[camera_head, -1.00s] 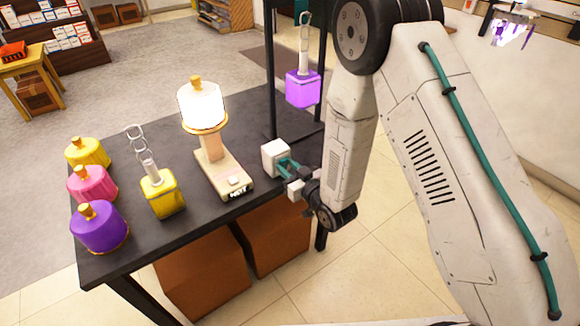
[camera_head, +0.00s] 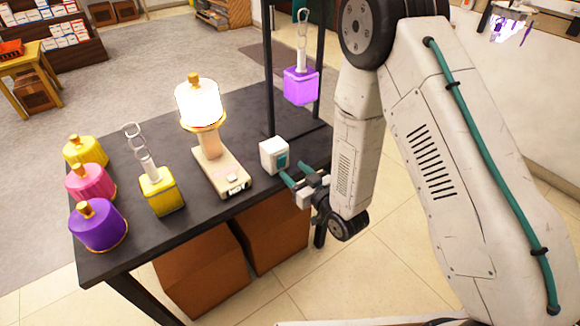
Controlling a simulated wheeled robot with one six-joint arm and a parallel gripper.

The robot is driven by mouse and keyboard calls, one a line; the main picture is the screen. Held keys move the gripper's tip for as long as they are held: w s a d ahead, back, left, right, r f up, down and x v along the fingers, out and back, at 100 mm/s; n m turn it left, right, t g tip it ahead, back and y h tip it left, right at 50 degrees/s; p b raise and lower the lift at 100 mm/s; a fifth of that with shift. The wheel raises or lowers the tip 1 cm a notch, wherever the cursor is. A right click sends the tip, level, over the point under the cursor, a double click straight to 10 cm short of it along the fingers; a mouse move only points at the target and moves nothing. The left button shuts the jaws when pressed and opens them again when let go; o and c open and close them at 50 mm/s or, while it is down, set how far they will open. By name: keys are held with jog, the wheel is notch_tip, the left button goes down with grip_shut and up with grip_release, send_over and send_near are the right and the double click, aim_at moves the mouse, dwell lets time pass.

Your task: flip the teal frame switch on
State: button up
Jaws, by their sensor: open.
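A small white switch box (camera_head: 268,150) stands near the front edge of the black table, with a teal part (camera_head: 282,160) on its right-facing side. I cannot tell the position of its switch. My gripper (camera_head: 298,174) is to the lower right of the box, with its two teal fingers open, empty and pointing toward the box. A small gap seems to separate the fingertips from the box. A black upright frame (camera_head: 269,70) stands behind, with a purple block lantern (camera_head: 301,87) hanging in it by a chain.
A lit white lamp (camera_head: 199,104) stands on a beige base (camera_head: 221,172) left of the box. A yellow lantern (camera_head: 161,191) with a chain and yellow, pink and purple domed shades (camera_head: 97,227) occupy the table's left. Brown boxes (camera_head: 203,268) sit beneath the table.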

jog(key=shift+v, duration=1.75)
notch_tip(320, 180, down, 10)
jog(key=s+d+g+h, duration=0.2)
jog(key=s+g+h, duration=0.1)
jog(key=g+h, duration=0.15)
jog(key=s+d+r+m+g+h, duration=0.1)
jog(key=s+d+r+g+h, duration=0.15)
jog(key=d+g, duration=0.3)
jog(key=s+d+r+m+g+h, duration=0.1)
jog(key=s+d+r+m, duration=0.1)
jog(key=s+d+r, duration=0.2)
jog(key=s+d+r+m+g, duration=0.1)
jog(key=s+d+r, duration=0.4)
jog(key=s+r, duration=0.6)
jog(key=s+d+r+m+h, duration=0.1)
jog(key=s+d+r, duration=0.3)
jog(key=r, duration=1.7)
jog(key=shift+s+d+m+g+h, duration=0.35)
jog(key=shift+s+m, duration=0.55)
jog(key=shift+s, duration=1.05)
